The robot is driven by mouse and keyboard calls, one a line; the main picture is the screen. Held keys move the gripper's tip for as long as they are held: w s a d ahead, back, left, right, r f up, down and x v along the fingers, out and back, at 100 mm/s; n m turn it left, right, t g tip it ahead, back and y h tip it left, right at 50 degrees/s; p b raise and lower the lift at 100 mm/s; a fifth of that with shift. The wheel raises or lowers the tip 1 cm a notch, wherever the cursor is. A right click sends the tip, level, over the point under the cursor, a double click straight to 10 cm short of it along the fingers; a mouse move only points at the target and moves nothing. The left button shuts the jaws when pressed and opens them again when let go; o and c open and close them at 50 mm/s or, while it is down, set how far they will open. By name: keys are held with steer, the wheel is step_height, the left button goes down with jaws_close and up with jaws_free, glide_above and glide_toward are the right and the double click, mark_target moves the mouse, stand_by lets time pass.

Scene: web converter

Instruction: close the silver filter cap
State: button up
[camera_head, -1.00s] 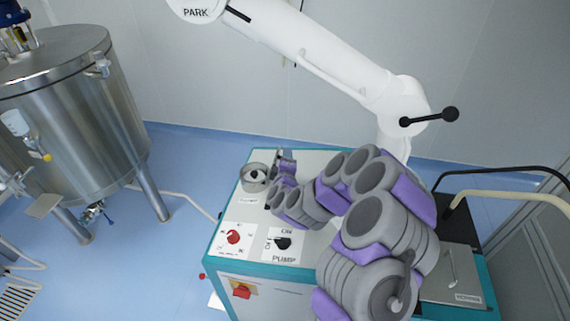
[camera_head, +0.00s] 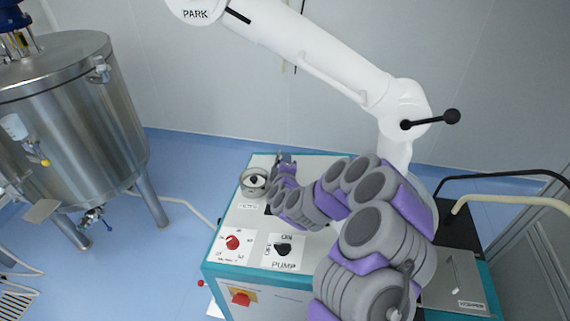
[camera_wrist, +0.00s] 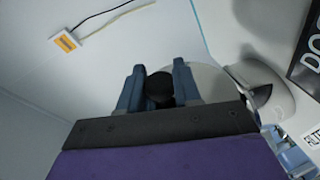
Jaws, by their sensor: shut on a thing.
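A round silver filter housing (camera_head: 254,190) stands at the back left of the machine top, with something dark in its middle. My gripper (camera_head: 283,160) is just right of it in the head view. In the wrist view my gripper (camera_wrist: 158,85) has its two blue-grey fingers on either side of a black knob (camera_wrist: 160,90) and is shut on it. A pale grey disc (camera_wrist: 207,80), seemingly the silver filter cap, lies behind the knob, partly hidden by the right finger. The silver housing (camera_wrist: 268,92) is beside it with a dark opening. The cap's exact tilt is unclear.
The machine top carries a red dial (camera_head: 233,242) and a black pump switch (camera_head: 283,249) in front of the housing. A white machine arm (camera_head: 330,60) rises behind. A steel tank (camera_head: 75,120) stands at left, with blue floor between.

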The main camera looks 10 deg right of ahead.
steer(key=shift+f, duration=0.1)
jaws_close()
steer(key=shift+a+p, duration=0.1)
steer(key=shift+p, duration=0.75)
